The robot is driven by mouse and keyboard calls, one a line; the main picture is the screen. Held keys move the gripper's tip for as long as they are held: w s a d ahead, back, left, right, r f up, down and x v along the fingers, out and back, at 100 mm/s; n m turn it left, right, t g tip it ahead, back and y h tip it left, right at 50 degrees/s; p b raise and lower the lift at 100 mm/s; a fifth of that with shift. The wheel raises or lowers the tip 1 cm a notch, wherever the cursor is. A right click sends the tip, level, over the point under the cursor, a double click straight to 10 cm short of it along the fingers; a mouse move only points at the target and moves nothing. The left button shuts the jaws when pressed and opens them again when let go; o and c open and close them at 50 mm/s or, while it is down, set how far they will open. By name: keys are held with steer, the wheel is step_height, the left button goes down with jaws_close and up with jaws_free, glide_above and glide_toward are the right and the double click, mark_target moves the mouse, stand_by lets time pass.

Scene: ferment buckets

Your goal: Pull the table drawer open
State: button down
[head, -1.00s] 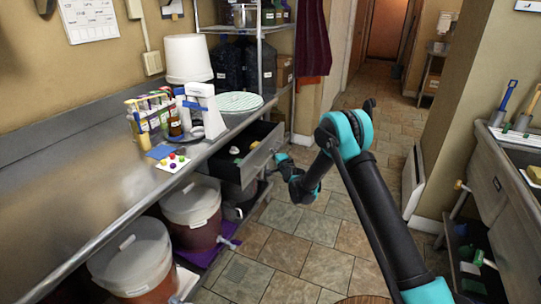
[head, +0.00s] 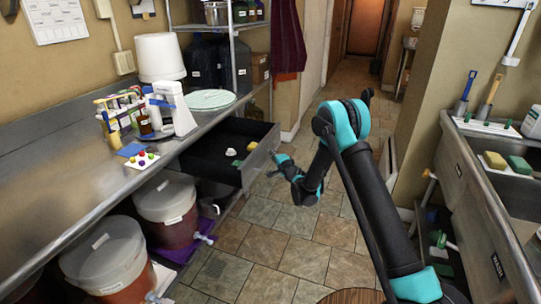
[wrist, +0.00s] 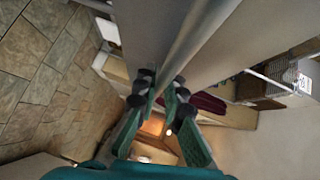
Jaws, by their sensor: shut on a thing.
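The table drawer (head: 222,150) is black inside with a grey front and stands well out from under the steel table (head: 70,165) in the head view. A small white item, a yellow block and a green piece lie in it. My gripper (head: 279,160) is at the outer side of the drawer front. In the wrist view my gripper (wrist: 160,100) has its two fingers at the end of a long grey bar (wrist: 192,45), closed on the drawer handle. The exact contact is partly hidden by the fingers.
Lidded buckets (head: 166,205) stand on the shelf below the table. A sink counter (head: 490,200) is on the right. The tiled floor (head: 300,245) between is mostly clear. A white machine (head: 172,108) and bottles stand on the table.

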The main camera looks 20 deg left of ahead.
steer(key=c, duration=1.9)
jaws_free()
steer(key=v, duration=0.7)
steer(key=shift+s+d, duration=0.1)
steer(key=shift+s, duration=0.15)
